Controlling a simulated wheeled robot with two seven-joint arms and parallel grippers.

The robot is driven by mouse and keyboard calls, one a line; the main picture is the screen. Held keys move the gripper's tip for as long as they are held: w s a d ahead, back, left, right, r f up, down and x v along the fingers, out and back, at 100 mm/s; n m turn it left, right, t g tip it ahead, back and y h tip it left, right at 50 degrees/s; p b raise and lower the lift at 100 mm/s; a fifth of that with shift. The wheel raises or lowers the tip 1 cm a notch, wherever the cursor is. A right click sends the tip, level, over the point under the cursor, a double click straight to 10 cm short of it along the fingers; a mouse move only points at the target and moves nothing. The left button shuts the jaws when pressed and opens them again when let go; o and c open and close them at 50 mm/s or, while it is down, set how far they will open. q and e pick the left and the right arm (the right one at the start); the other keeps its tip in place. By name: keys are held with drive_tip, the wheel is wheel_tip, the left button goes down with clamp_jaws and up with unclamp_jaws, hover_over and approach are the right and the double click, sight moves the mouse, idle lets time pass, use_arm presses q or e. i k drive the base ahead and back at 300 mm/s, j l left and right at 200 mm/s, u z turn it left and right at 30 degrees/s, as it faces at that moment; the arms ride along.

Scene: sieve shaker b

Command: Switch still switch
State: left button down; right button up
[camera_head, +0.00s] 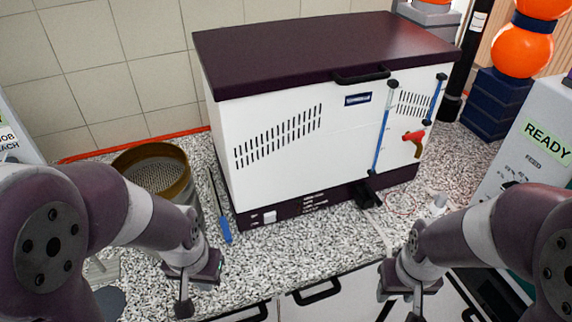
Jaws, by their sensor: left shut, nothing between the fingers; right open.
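The still (290,130) is a white box with a dark lid, standing on the speckled counter against the tiled wall. A small pale switch (270,216) sits on its dark lower front strip, towards the left. I cannot tell which way it is set. My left gripper (184,308) points down over the counter's front, left of and nearer than the switch, shut and touching nothing I can see. My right gripper (400,312) is low at the front right, open and apart from the still.
A brass-rimmed sieve (155,172) stands behind my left arm. A blue-handled tool (226,230) lies beside the still. A red tap (413,137) and blue tubes are on the still's front. A machine marked READY (540,130) is at right. Counter before the switch is clear.

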sight(270, 217)
drive_tip(key=i+l+u, duration=0.1)
drive_tip(key=l+u, duration=0.7)
drive_tip(key=i+j, duration=0.05)
